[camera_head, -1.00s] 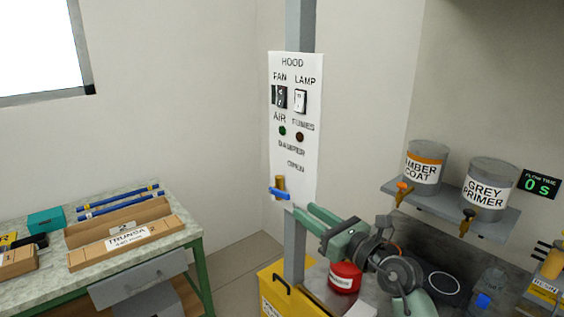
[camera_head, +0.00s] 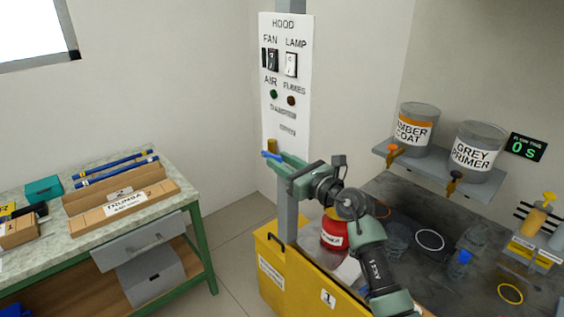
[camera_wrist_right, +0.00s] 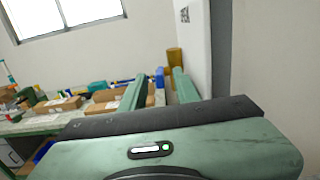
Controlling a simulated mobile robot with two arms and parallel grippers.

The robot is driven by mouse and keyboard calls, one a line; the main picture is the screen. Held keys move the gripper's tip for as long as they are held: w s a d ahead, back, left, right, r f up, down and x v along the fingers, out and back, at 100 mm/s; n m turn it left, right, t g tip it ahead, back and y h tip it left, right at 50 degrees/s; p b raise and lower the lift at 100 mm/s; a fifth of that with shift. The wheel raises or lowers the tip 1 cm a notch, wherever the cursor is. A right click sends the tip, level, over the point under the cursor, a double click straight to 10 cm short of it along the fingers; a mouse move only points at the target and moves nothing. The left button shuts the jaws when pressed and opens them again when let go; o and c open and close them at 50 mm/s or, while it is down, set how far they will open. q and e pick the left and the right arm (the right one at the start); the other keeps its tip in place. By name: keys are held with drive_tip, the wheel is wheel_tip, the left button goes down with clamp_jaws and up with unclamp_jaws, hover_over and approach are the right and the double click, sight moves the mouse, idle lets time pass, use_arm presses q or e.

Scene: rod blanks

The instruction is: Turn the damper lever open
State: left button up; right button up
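The damper lever has a blue handle (camera_head: 271,155) on a brass hub (camera_head: 272,145), low on the white hood panel (camera_head: 285,75). The handle points left in the head view. My right gripper (camera_head: 279,162) is at the lever, its fingertips by the blue handle. In the right wrist view the two green fingers (camera_wrist_right: 160,85) stand apart, with the blue handle (camera_wrist_right: 160,78) showing between their tips and the brass hub (camera_wrist_right: 175,62) just beyond. I cannot tell whether a finger touches the handle. My left gripper is not in view.
A grey post (camera_head: 290,220) carries the panel above a yellow cabinet (camera_head: 270,262). A red can (camera_head: 333,234) stands below my right arm. Amber and grey paint tanks (camera_head: 475,152) sit on a shelf at right. A workbench (camera_head: 185,190) with boxes is at left.

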clamp_jaws()
idle(1.3)
